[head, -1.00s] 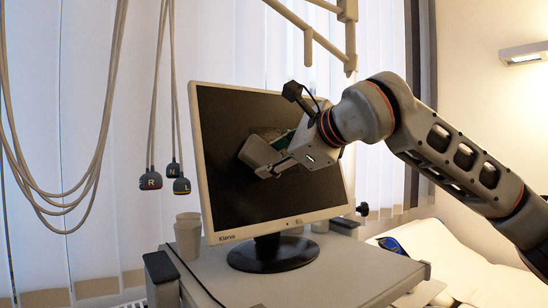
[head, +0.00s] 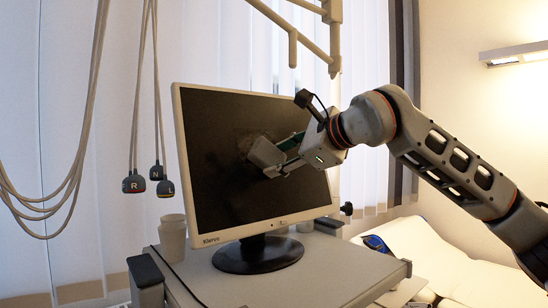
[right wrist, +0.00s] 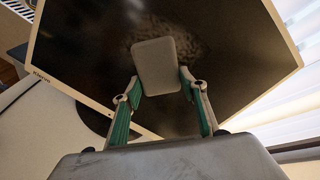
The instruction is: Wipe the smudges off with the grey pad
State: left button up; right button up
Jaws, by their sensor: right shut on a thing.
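The monitor (head: 215,165) stands upright on a trolley, its dark screen facing me. My right gripper (head: 285,165) comes in from the right and is shut on the grey pad (head: 265,153), in front of the middle of the screen. In the right wrist view the pad (right wrist: 155,66) sits between the two green-sided fingers (right wrist: 160,92). A mottled, pale smudge (right wrist: 192,42) shows on the screen around and beyond the pad; part is hidden behind it. In the head view the smudge (head: 243,141) is faint. I cannot tell whether the pad touches the screen. My left gripper is not in view.
Cups (head: 173,238) stand beside the monitor base (head: 258,254) on the grey trolley top (head: 340,265). Cables with labelled plugs (head: 134,184) hang at the left. A pale rail (head: 290,25) hangs above the monitor. A bed with white linen (head: 440,255) is at the right.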

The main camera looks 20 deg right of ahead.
aim_at(266, 147)
jog(key=d, duration=0.1)
jog(key=w+d+p, duration=0.1)
jog(key=d, duration=0.1)
jog(key=w+d, duration=0.1)
jog(key=shift+d, duration=0.2)
dwell(0.3)
jog(key=shift+s, duration=0.1)
